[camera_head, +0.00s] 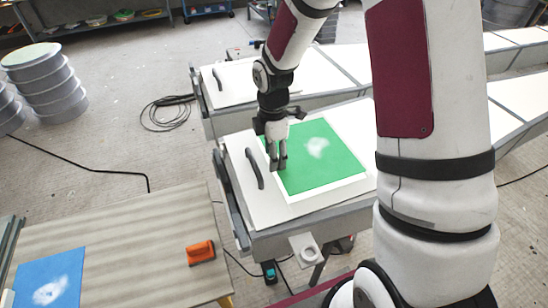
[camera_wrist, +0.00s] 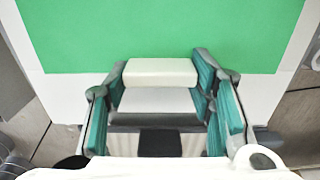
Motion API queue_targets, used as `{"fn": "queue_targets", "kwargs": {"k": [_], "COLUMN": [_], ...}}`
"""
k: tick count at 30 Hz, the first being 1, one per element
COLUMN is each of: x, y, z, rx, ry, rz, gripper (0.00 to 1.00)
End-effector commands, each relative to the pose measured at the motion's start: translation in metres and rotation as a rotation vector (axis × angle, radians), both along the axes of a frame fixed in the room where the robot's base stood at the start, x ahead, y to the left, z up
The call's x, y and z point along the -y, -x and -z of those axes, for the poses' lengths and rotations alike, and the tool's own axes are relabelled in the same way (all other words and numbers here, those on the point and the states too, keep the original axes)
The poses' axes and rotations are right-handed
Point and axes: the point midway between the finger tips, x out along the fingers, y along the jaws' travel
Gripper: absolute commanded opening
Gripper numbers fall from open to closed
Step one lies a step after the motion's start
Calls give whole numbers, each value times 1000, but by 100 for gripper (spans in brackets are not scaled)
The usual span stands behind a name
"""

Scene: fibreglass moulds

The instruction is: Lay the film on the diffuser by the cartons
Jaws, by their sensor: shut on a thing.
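A green sheet (camera_head: 318,158) with a pale glare patch, seemingly the film, lies over a white panel (camera_head: 345,187), seemingly the diffuser; a white margin shows along its near and right edges. Whether the sheet rests flat or hovers slightly is unclear. My gripper (camera_head: 278,163) points down at the sheet's left edge. In the wrist view its teal fingers are shut on a cream block (camera_wrist: 160,72), beside the green sheet (camera_wrist: 160,30). Whether the block is fixed to the sheet cannot be seen. No cartons can be made out.
A black handle (camera_head: 254,168) stands on the white bench top (camera_head: 245,200) left of the gripper. A wooden table (camera_head: 125,235) at lower left holds a blue sheet (camera_head: 48,285) and an orange block (camera_head: 200,252). White moulds lie behind; grey drums (camera_head: 45,80) stand far left.

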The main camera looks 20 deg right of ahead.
Motion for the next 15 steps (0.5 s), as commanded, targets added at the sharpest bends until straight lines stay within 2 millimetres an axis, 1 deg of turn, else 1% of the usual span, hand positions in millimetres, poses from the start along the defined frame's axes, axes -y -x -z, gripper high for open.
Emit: {"fn": "queue_targets", "kwargs": {"k": [1,4,15], "x": [0,0,0], "y": [1,1,0], "z": [8,18,23], "rx": [-3,-1,-1], "ry": [0,0,0], "rz": [0,-1,0], "gripper": [21,21,21]}}
